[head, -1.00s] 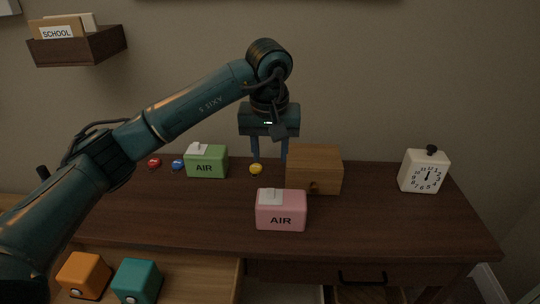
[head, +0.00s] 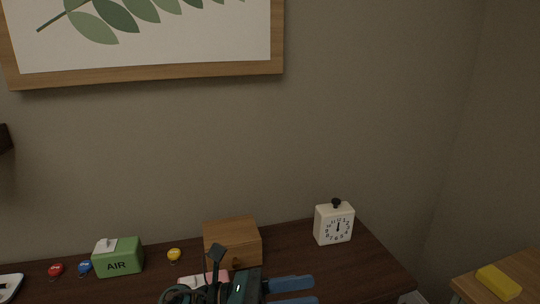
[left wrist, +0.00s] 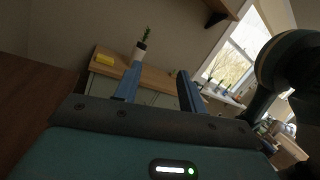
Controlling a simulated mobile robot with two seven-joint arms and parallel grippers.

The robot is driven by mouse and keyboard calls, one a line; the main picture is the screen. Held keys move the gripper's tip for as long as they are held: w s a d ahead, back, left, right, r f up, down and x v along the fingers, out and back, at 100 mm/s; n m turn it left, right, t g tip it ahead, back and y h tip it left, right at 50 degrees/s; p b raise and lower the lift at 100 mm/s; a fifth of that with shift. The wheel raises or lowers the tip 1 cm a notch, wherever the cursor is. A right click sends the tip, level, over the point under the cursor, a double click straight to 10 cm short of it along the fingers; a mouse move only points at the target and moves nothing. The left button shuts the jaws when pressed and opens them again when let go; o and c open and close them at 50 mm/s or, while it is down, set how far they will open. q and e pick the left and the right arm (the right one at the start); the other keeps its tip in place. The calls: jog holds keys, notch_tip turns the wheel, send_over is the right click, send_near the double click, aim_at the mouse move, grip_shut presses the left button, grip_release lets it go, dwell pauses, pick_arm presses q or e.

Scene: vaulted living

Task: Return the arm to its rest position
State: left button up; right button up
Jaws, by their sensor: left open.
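My left gripper (head: 314,291) is at the bottom of the head view, in front of the wooden box, with its two blue fingers pointing right. The fingers are apart with nothing between them. They also show in the left wrist view (left wrist: 160,70), open toward the room. Most of my left arm is below the head view's frame. My right gripper is in neither view.
On the dark desk (head: 365,270) are a green AIR box (head: 122,258), a wooden box (head: 240,240), a white clock (head: 334,224) and small red, blue and yellow tags. A pink box (head: 190,283) is partly hidden by my gripper. A yellow block (head: 498,281) lies on a side counter (head: 525,270).

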pick_arm(q)
jog(key=w+a+f+n+t+y+p, duration=0.1)
jog(key=a+f+n+t+y, duration=0.4)
jog(key=n, duration=0.6)
jog(key=w+a+f+n+t+y, duration=0.1)
jog(key=a+n+t+y, duration=0.15)
jog(key=n+t, duration=0.6)
jog(key=a+f+n+t+y+p, duration=0.1)
jog(key=a+f+n+t+y, duration=0.25)
jog(key=n, duration=1.05)
jog(key=s+a+f+n+g+y, duration=0.3)
jog(key=s+f+n, duration=0.3)
jog(key=f+n, duration=0.1)
jog(key=s+a+f+n+g+y+p, duration=0.1)
jog(key=s+a+f+n+g+y, duration=0.1)
jog(key=s+a+f+n+g, duration=0.2)
notch_tip(320, 180, down, 3)
jog(key=s+n, duration=0.2)
jog(key=n, duration=0.1)
jog(key=shift+a+f+y, duration=0.2)
jog(key=shift+a+y, duration=0.05)
jog(key=shift+y, duration=0.15)
jog(key=shift+c, duration=0.5)
